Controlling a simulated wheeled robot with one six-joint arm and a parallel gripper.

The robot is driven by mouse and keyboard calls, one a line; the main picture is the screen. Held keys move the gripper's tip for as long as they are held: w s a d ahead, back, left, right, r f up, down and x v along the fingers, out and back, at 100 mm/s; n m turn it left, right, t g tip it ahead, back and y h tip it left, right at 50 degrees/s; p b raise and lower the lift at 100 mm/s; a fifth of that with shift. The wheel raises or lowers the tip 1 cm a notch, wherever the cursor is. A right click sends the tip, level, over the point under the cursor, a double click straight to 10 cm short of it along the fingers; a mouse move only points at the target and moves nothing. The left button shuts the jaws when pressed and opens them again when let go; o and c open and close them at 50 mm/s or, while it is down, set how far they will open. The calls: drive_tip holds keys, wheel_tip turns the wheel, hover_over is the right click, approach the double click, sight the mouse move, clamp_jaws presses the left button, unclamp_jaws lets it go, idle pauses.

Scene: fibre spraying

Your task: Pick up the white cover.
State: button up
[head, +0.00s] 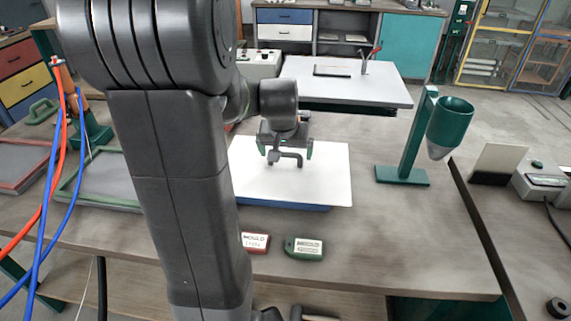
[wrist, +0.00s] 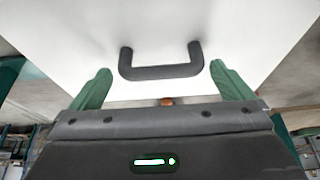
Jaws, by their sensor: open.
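The white cover (head: 325,175) is a flat white panel lying on a blue base (head: 290,206) on the table, partly hidden behind my arm in the head view. It has a dark U-shaped handle (head: 286,158) on top. My gripper (head: 287,146) is over the cover at the handle. In the wrist view the white cover (wrist: 235,30) fills most of the picture, and the dark handle (wrist: 162,70) lies between and slightly beyond the two green fingers of my gripper (wrist: 161,82). The fingers are apart, with gaps on both sides of the handle.
A green stand with a funnel cup (head: 450,122) stands right of the cover. Red (head: 256,243) and green (head: 304,248) mould tags lie in front. Grey trays (head: 105,178) and red and blue hoses (head: 62,150) are at left. A white-topped table (head: 345,88) stands behind.

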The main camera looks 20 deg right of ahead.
drive_tip(key=shift+x, duration=0.8)
drive_tip(key=shift+a, duration=0.1)
drive_tip(key=c, duration=1)
drive_tip(key=shift+c, duration=0.2)
drive_tip(key=shift+r, duration=0.1)
